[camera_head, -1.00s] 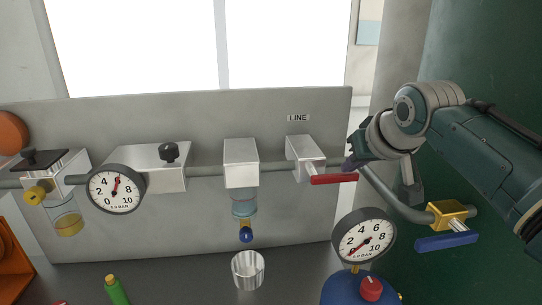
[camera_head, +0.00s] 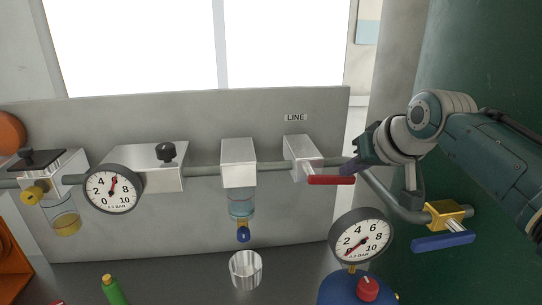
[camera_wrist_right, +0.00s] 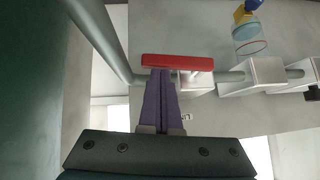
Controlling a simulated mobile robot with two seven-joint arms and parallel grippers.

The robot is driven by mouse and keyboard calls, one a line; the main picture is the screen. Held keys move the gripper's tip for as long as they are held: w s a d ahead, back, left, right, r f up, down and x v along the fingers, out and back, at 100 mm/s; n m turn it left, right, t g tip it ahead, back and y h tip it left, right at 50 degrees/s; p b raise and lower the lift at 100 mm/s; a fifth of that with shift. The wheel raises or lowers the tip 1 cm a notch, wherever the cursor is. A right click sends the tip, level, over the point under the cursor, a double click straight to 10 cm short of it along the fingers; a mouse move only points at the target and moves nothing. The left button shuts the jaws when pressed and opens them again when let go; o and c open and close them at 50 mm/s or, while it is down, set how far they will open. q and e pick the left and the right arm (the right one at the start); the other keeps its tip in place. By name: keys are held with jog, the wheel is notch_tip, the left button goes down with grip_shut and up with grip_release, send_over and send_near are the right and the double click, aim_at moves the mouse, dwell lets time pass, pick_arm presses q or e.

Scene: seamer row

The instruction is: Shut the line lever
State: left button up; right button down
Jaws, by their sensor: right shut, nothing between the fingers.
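The red line lever (camera_head: 331,180) sticks out to the right from a grey valve block (camera_head: 303,158) under the LINE label (camera_head: 295,117). Its handle lies level, roughly along the pipe. My right gripper (camera_head: 349,168) is at the handle's right end, just above and behind it in the head view. Its purple fingers are together with nothing between them. In the right wrist view, the fingertips (camera_wrist_right: 160,72) point at the red handle (camera_wrist_right: 177,61), very close to its edge. I cannot tell whether they touch. My left gripper is not in view.
A gauge (camera_head: 361,236) on a blue vessel and a blue-handled yellow valve (camera_head: 446,213) sit below my right arm. Left along the pipe are a filter bowl (camera_head: 241,203), a regulator (camera_head: 150,166) and another gauge (camera_head: 112,189). A metal cup (camera_head: 245,270) stands below.

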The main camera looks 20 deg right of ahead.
jog(key=shift+s+d+f, duration=0.1)
jog(key=shift+d+f, duration=0.05)
jog(key=shift+f, duration=0.45)
jog(key=shift+d+f, duration=0.15)
jog(key=shift+f, duration=0.45)
jog(key=shift+f+b, duration=0.4)
jog(key=shift+f, duration=0.5)
jog(key=shift+a+f, duration=0.1)
jog(key=shift+f, duration=0.05)
